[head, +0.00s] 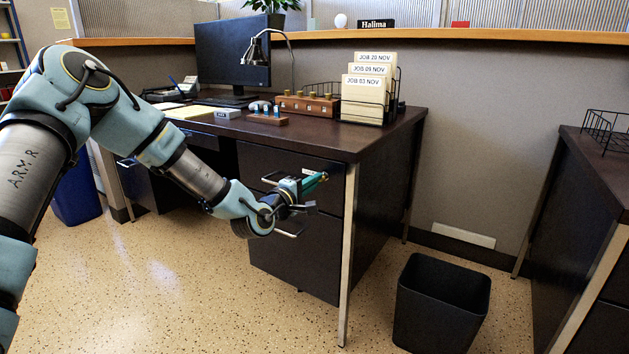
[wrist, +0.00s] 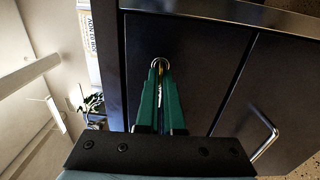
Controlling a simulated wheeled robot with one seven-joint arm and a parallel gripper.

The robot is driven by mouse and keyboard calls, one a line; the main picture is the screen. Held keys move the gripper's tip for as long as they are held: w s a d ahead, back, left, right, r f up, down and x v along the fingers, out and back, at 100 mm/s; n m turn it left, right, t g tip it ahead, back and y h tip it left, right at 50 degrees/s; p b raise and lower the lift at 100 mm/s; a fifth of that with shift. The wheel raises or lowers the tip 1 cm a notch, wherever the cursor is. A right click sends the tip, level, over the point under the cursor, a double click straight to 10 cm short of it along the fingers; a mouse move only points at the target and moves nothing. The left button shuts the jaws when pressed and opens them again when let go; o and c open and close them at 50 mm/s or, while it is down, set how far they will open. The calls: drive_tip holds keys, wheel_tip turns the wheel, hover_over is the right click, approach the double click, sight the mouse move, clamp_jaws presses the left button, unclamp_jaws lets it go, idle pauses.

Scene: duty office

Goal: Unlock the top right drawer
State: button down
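The top right drawer (head: 280,162) is the dark upper drawer front on the right of the desk and looks closed. Its round silver lock (wrist: 160,61) shows in the wrist view, straight ahead of my fingertips. My gripper (head: 314,183) is at the upper right part of this drawer front. In the wrist view, its two green fingers (wrist: 161,78) are close together around a small brass-coloured piece (wrist: 161,71) that looks like a key. The piece's tip meets the lock ring, but I cannot tell how deep it sits. The fingers hide part of the drawer front.
The lower drawer (head: 290,250) is closed; its handle (wrist: 265,134) stands out. A black bin (head: 441,305) stands right of the desk.

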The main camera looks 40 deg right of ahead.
idle(0.3)
drive_tip(key=c, duration=1.1)
unclamp_jaws()
drive_tip(key=shift+o, duration=0.2)
drive_tip(key=p+v, duration=0.1)
drive_tip(key=v, duration=0.9)
drive_tip(key=shift+a, duration=0.4)
